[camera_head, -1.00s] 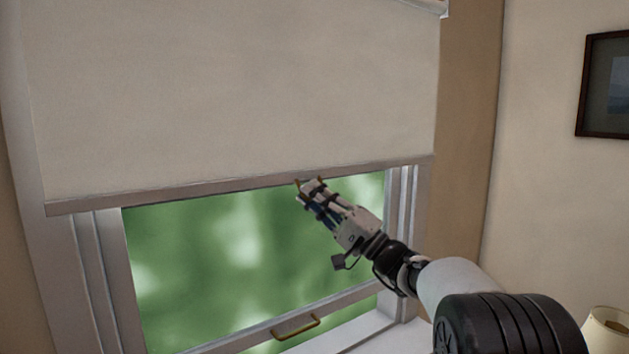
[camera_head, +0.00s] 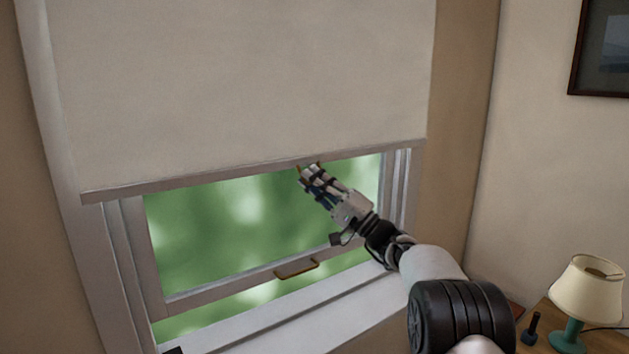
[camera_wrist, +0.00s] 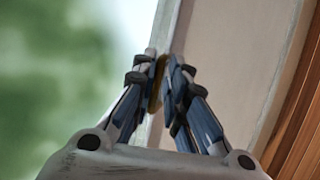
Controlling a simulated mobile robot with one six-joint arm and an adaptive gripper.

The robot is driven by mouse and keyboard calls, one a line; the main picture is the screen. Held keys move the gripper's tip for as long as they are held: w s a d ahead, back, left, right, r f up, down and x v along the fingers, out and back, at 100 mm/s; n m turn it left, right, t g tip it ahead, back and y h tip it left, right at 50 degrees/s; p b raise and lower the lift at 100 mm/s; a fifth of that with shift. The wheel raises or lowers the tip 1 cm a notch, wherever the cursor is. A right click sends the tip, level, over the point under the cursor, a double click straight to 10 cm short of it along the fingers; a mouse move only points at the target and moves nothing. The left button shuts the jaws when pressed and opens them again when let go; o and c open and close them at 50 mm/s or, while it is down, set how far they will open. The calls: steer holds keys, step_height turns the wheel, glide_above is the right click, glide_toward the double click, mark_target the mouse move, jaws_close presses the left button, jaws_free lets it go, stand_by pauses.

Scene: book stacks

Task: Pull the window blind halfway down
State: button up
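The off-white window blind (camera_head: 250,85) covers the upper part of the window, with its bottom bar (camera_head: 200,183) running across above the exposed glass. The blind also shows in the wrist view (camera_wrist: 240,60), beside the bar. My gripper (camera_head: 310,168) is at the bar, right of its middle. In the wrist view, its fingers (camera_wrist: 160,85) are closed together around a small brass pull (camera_wrist: 155,88) at the bar's edge. The fingers hide most of the pull.
Below the blind are green-looking glass (camera_head: 230,220), a brass sash handle (camera_head: 297,268) and a white sill (camera_head: 290,312). At the lower right, a lamp (camera_head: 590,290) stands on a wooden table (camera_head: 545,335). A framed picture (camera_head: 600,50) hangs on the right wall.

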steer(key=shift+o, duration=1.3)
steer(key=shift+w+a+f, duration=0.1)
steer(key=shift+w+f, duration=0.05)
steer(key=v, duration=1.2)
